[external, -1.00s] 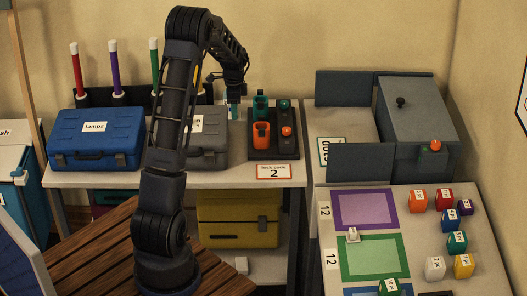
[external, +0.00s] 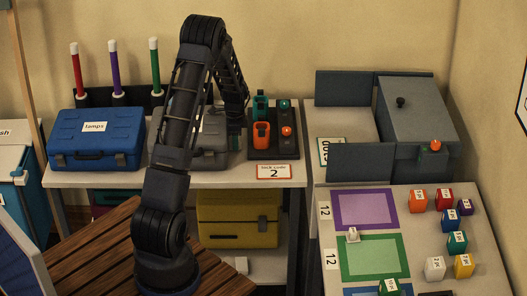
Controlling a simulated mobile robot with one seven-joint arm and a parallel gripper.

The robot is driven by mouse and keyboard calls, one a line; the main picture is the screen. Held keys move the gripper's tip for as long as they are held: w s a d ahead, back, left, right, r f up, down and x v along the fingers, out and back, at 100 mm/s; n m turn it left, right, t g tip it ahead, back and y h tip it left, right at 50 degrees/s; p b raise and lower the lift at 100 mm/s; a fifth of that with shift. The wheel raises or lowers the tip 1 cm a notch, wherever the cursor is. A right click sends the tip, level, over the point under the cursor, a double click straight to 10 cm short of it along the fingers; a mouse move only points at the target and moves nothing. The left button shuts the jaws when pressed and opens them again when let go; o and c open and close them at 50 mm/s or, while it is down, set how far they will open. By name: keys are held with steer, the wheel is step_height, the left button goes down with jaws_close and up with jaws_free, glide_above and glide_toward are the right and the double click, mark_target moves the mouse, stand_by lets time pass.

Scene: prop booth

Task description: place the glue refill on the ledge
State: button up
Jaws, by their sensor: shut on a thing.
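My gripper (external: 236,122) is low over the back counter, between the grey case (external: 211,150) and the black panel (external: 286,148). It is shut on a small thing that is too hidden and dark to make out. I cannot pick out the glue refill by its looks. No surface is marked as the ledge. The pale counter top (external: 225,178) runs in front of the cases.
The black panel carries a teal holder (external: 260,107) and an orange holder (external: 262,135). A blue case (external: 97,140) is at left. A grey box (external: 418,118) and a board with coloured blocks (external: 447,219) are at right.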

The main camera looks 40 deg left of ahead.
steer(key=shift+f, duration=0.15)
steer(key=o, duration=1)
steer(key=shift+c, duration=0.2)
